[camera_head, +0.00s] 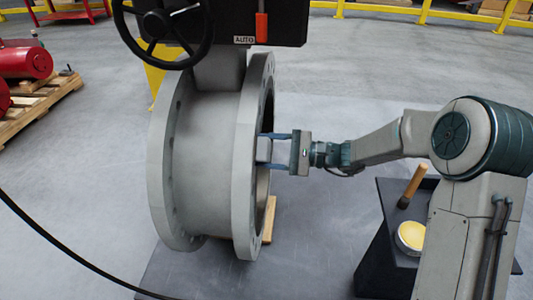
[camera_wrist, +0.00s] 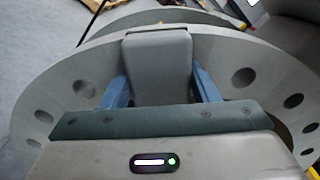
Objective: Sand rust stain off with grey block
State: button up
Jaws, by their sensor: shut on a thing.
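The large grey flanged valve (camera_head: 205,150) stands upright in the middle of the head view, and its flange (camera_wrist: 245,75) spreads across the wrist view. My gripper (camera_head: 270,151) reaches in from the right at the valve's right-hand opening. In the wrist view its blue fingers (camera_wrist: 160,90) are shut on the grey block (camera_wrist: 158,60). The block (camera_head: 264,150) shows only partly at the flange opening in the head view. I cannot tell whether the block touches the valve. No rust stain can be made out; the inside of the bore is mostly hidden.
A black handwheel (camera_head: 160,28) and a dark actuator box (camera_head: 220,20) sit on top of the valve. A dark stand (camera_head: 385,255) at lower right holds a wooden-handled brush (camera_head: 413,185) and a round yellow-topped tin (camera_head: 411,236). A black cable (camera_head: 65,245) crosses the floor at left.

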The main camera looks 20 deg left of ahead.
aim_at(268, 161)
jog(key=shift+w+a, duration=0.15)
jog(key=shift+w, duration=0.4)
jog(key=shift+w+a, duration=0.15)
jog(key=shift+w, duration=0.4)
jog(key=shift+w+a+p, duration=0.25)
jog(key=shift+w+a, duration=0.05)
jog(key=shift+w, duration=0.4)
jog(key=shift+w+a+p, duration=0.25)
jog(key=shift+w, duration=0.45)
jog(key=shift+s+d, duration=0.35)
jog(key=shift+s, duration=0.6)
jog(key=shift+s+d, duration=0.3)
jog(key=shift+s, duration=0.7)
jog(key=shift+s+d, duration=0.35)
jog(key=shift+s, duration=0.6)
jog(key=shift+s+d+b, duration=0.15)
jog(key=shift+s, duration=0.55)
jog(key=shift+s+d+b, duration=0.15)
jog(key=shift+s, duration=0.55)
jog(key=shift+p+v, duration=0.55)
jog(key=shift+v, duration=2.5)
jog(key=shift+d, duration=0.1)
